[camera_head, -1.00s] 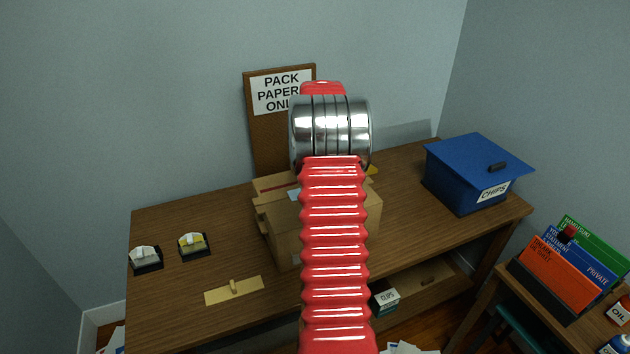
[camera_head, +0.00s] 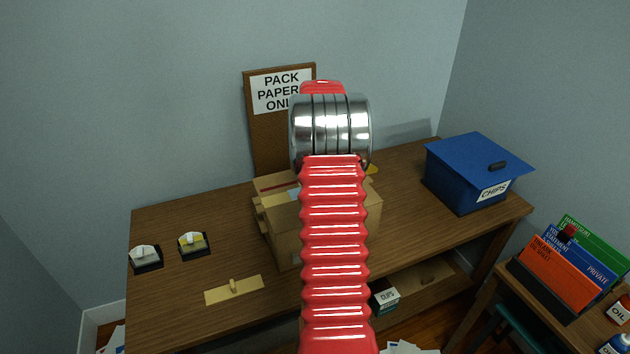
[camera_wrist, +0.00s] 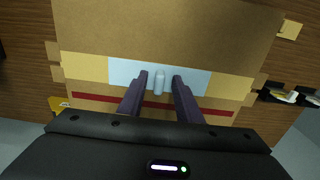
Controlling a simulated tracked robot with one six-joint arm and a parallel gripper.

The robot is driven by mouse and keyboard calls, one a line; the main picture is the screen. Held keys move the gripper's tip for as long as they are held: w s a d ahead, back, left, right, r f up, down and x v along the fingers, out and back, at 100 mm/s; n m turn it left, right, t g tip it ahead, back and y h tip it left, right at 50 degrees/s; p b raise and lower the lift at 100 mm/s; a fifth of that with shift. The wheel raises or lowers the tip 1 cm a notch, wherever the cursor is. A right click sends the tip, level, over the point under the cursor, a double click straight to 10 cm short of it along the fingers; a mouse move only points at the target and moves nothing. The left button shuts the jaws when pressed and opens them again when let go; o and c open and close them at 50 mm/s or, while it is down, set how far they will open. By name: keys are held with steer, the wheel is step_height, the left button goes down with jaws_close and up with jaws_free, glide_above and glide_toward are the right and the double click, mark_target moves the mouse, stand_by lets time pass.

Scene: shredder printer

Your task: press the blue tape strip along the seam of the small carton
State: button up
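The small brown carton (camera_head: 285,235) stands on the wooden table, partly hidden behind my arm in the head view. In the wrist view its top (camera_wrist: 165,35) fills most of the picture. The light blue tape strip (camera_wrist: 200,78) lies across tan tape on the carton's top, with a small upright tab (camera_wrist: 158,83) at its middle. My gripper (camera_wrist: 160,76) is over the strip, one finger on each side of the tab, with gaps between. Whether the fingertips touch the strip, I cannot tell. The head view hides my gripper behind my arm.
A dark red line (camera_wrist: 95,98) runs beside the strip. A tan strip with a peg (camera_head: 233,290) and two tape dispensers (camera_head: 146,258) (camera_head: 194,245) lie on the table's left. A blue CHIPS box (camera_head: 470,175) stands right. A signboard (camera_head: 260,135) stands behind the carton.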

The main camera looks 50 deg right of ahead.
step_height(320, 180, up, 14)
steer(key=shift+f, duration=0.15)
stand_by(0.7)
stand_by(0.5)
